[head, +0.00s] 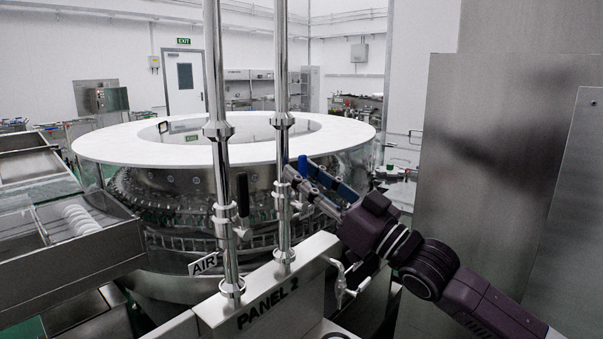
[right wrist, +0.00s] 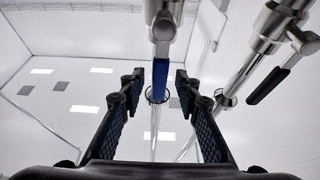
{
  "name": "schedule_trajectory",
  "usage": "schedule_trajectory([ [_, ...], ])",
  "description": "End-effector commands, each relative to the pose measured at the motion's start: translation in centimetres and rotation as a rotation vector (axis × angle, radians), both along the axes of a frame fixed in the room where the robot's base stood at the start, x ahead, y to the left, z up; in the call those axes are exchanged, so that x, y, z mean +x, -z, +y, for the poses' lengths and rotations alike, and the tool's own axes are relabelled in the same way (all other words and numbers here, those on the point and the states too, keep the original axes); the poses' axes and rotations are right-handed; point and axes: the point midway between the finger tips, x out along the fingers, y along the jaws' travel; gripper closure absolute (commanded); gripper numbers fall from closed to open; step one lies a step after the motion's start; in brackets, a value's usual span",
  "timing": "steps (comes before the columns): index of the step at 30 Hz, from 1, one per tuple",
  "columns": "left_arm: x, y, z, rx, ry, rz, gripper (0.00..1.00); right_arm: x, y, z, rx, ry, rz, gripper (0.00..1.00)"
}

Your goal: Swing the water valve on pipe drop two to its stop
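Two vertical steel pipes stand in front of me. The right pipe (head: 283,85) carries a valve with a blue lever handle (head: 303,165). The left pipe (head: 220,160) carries a valve with a black lever handle (head: 243,195). My right gripper (head: 298,178) is at the right pipe, by the blue handle. In the right wrist view its fingers (right wrist: 157,80) are open, one on each side of the blue handle (right wrist: 160,78), with gaps visible. The black handle (right wrist: 268,85) is outside the fingers, to the right. My left gripper is out of view.
A panel lettered "PANEL 2" (head: 268,308) stands at the pipe feet, with an "AIR" label (head: 205,263) nearby. The round washer with a white ring top (head: 120,145) is behind the pipes. Steel cabinets (head: 490,150) stand at right; a tray of white plates (head: 82,218) is at left.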

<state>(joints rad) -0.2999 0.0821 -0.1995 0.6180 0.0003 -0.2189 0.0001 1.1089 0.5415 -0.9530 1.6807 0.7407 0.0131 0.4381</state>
Motion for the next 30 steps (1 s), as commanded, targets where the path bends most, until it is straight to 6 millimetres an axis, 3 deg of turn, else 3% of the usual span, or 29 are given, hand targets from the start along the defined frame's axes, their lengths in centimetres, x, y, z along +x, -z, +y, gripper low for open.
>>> schedule_trajectory([
  [15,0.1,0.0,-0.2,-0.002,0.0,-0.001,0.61,-5.2,3.8,-7.2,-0.004,0.002,0.001,0.7],
  [30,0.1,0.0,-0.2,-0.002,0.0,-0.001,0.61,-6.0,4.3,-8.1,-0.002,-0.001,0.0,0.7],
])
